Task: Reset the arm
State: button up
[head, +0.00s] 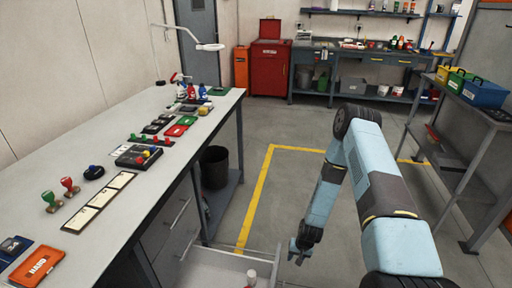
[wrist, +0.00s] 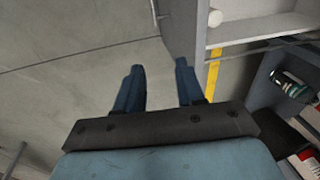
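My blue arm rises on the right of the head view, bends at a high elbow and reaches down in front of the bench. My gripper (head: 299,248) hangs low, pointing down, beside an open drawer (head: 215,268) of the bench. In the wrist view my gripper (wrist: 158,78) shows two blue fingers standing well apart. Nothing is between them but the grey floor. The gripper looks empty.
The long workbench (head: 150,172) on the left carries stamps, labels, a tray and bottles. A white cylinder (head: 251,276) stands in the drawer. A black bin (head: 214,167) sits under the bench. A shelf rack (head: 468,130) stands right. Floor inside the yellow line (head: 262,190) is clear.

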jog(key=w+d+r+n, duration=0.1)
jog(key=w+r, duration=0.2)
jog(key=r, duration=0.8)
jog(key=w+d+r+t+h, duration=0.1)
jog(key=w+r, duration=0.2)
jog(key=r, duration=0.9)
jog(key=w+d+r+n, duration=0.1)
jog(key=w+d+r, duration=0.15)
jog(key=r, duration=0.85)
notch_tip(320, 180, up, 13)
jog(key=s+t, duration=0.1)
jog(key=s, duration=0.2)
jog(key=s+r+t+h, duration=0.1)
jog(key=s+r, duration=0.4)
jog(key=r, duration=0.3)
jog(key=s+r, duration=0.5)
jog(key=r, duration=0.3)
jog(key=s+r, duration=0.3)
jog(key=s, duration=0.3)
jog(key=s+d+r+t, duration=0.1)
jog(key=s+r, duration=0.2)
jog(key=s, duration=0.3)
jog(key=s+r, duration=0.3)
jog(key=s, duration=0.3)
jog(key=shift+s+d+r+t, duration=0.15)
jog(key=shift+s+r+t, duration=0.15)
jog(key=shift+s, duration=0.1)
